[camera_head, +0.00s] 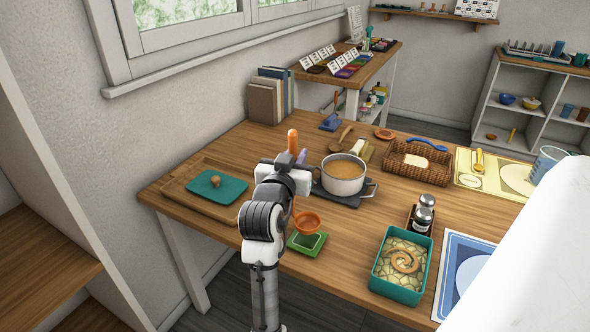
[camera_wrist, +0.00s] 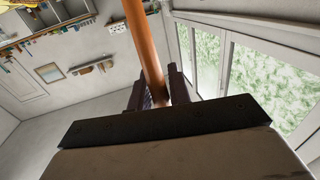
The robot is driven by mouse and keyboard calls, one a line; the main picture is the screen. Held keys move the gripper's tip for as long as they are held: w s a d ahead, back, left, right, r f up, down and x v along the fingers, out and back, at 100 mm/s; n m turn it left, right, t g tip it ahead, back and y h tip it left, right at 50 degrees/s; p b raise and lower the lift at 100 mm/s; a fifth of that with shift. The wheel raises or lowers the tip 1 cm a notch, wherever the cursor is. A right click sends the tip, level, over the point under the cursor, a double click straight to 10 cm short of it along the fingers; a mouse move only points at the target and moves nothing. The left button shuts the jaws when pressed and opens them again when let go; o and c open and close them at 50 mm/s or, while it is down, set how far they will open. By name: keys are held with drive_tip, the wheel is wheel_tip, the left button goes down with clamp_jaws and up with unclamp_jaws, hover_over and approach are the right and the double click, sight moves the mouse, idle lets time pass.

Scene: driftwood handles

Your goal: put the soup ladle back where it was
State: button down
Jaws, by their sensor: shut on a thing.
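The soup ladle is orange; its bowl (camera_head: 308,221) hangs low and its handle (camera_head: 293,143) rises upright above my gripper (camera_head: 290,163). In the wrist view, my gripper (camera_wrist: 157,92) has its two dark fingers shut around the orange handle (camera_wrist: 148,50). My arm hides the middle of the ladle in the head view. The ladle bowl appears over or just behind a small green dish (camera_head: 307,243) near the table's front edge; I cannot tell whether they touch. A white pot of soup (camera_head: 343,174) stands on a dark trivet (camera_head: 345,198) to the right.
A wooden tray with a teal lid (camera_head: 217,187) lies at left. Two shakers (camera_head: 422,215) and a teal box of food (camera_head: 402,265) stand at right. A wicker basket (camera_head: 418,163) and books (camera_head: 270,95) are farther back. Bare tabletop lies between the green dish and teal box.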

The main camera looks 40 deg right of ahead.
drive_tip(key=shift+f, duration=1.95)
drive_tip(key=c, duration=1.3)
unclamp_jaws()
drive_tip(key=b+v, duration=0.2)
drive_tip(key=v, duration=1)
drive_tip(key=shift+r, duration=0.2)
